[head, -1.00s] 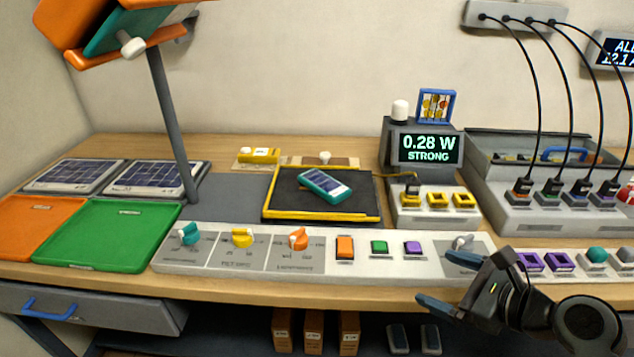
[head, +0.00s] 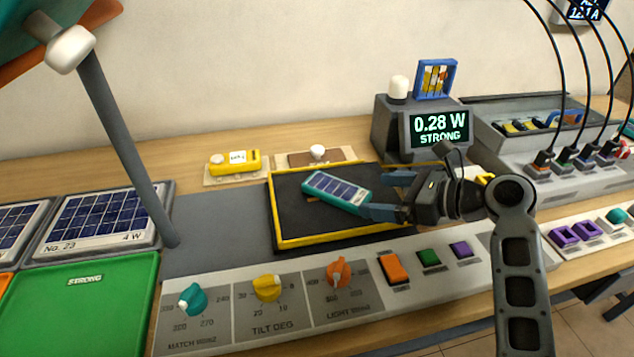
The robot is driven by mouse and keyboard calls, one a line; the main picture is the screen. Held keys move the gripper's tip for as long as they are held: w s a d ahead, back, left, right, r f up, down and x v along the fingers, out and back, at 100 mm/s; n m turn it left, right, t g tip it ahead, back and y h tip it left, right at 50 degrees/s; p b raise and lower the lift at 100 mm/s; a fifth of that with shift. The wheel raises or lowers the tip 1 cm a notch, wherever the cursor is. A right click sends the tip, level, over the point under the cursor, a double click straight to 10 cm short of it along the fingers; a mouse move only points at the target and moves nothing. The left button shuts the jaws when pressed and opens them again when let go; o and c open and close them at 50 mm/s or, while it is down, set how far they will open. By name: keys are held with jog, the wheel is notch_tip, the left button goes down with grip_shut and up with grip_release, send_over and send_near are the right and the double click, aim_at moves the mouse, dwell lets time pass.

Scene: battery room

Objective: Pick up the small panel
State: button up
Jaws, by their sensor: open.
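The small panel (head: 337,190) has a teal frame and dark blue cells. It lies tilted at an angle on the black mat with a yellow border (head: 284,228). My gripper (head: 376,196) is over the right part of the mat, its fingers pointing left, one on the far side and one on the near side of the panel's right end. The fingers are apart. I cannot tell whether the near finger touches the panel.
A panel with knobs and buttons (head: 308,312) runs along the front edge. A grey meter reading 0.28 W STRONG (head: 440,128) stands behind my gripper. A lamp post (head: 120,150) rises at left beside larger panels (head: 102,216) and a green tray (head: 80,310).

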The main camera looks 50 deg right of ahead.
aim_at(344, 190)
jog(key=x, duration=0.7)
jog(key=shift+w, duration=0.25)
jog(key=shift+r, duration=0.1)
jog(key=c, duration=1.3)
